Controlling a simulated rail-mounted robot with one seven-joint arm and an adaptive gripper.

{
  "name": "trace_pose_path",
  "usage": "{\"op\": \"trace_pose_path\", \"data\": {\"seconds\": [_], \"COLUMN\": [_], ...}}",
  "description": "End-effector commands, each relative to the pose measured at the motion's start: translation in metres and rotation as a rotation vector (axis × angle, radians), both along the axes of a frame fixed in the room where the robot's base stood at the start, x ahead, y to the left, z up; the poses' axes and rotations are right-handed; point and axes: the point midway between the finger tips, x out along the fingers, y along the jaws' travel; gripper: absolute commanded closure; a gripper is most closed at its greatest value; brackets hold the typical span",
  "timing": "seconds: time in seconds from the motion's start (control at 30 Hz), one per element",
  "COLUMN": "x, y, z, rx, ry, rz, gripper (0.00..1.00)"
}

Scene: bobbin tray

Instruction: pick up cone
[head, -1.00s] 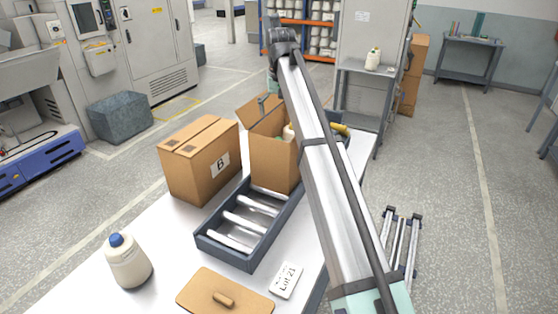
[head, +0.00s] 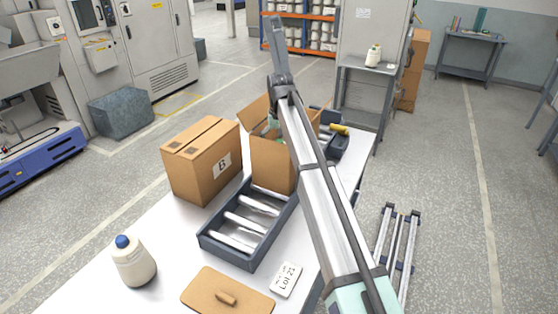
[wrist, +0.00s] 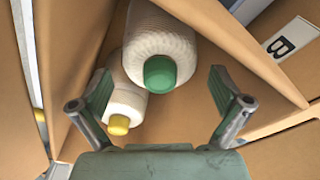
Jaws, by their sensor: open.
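Two white thread cones lie inside an open cardboard box (head: 272,168). In the wrist view, the green-tipped cone (wrist: 160,45) is the nearer and larger one. The yellow-tipped cone (wrist: 125,103) lies beside it, lower left and partly covered by it. My gripper (wrist: 160,88) is open above the box, its two fingers spread to the left and right of the green tip, with nothing held. In the head view, my arm hides most of the box's inside. A blue-tipped cone (head: 134,262) stands upright on the table's near left.
A closed box marked B (head: 200,160) stands left of the open box. A grey tray (head: 248,226) with pale rollers lies in front, near a brown lid (head: 228,293) and a lot card (head: 286,280). The open box's flaps and walls surround my gripper closely.

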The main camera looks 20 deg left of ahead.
Motion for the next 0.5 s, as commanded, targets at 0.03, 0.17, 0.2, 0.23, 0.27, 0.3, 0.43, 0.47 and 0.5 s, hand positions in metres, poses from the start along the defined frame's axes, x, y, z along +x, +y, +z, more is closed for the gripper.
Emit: {"op": "trace_pose_path", "data": {"seconds": [0.03, 0.17, 0.2, 0.23, 0.27, 0.3, 0.43, 0.47, 0.5], "x": [0.0001, 0.0006, 0.0006, 0.0006, 0.0006, 0.0006, 0.0005, 0.0004, 0.0003], "y": [-0.0002, 0.0002, 0.0002, 0.0002, 0.0002, 0.0002, 0.0001, 0.0001, 0.0001], "z": [-0.0026, -0.0042, -0.0042, -0.0041, -0.0041, -0.0040, -0.0040, -0.0042, -0.0043], "rx": [0.000, 0.000, 0.000, 0.000, 0.000, 0.000, 0.000, 0.000, 0.000], "ry": [0.000, -0.001, -0.001, -0.001, -0.001, 0.000, 0.000, 0.000, 0.000], "rz": [0.000, 0.000, 0.000, 0.000, 0.000, 0.000, 0.000, 0.000, 0.000], "gripper": [0.00, 0.00, 0.00, 0.00, 0.04, 0.18, 0.64, 0.74, 0.89]}}
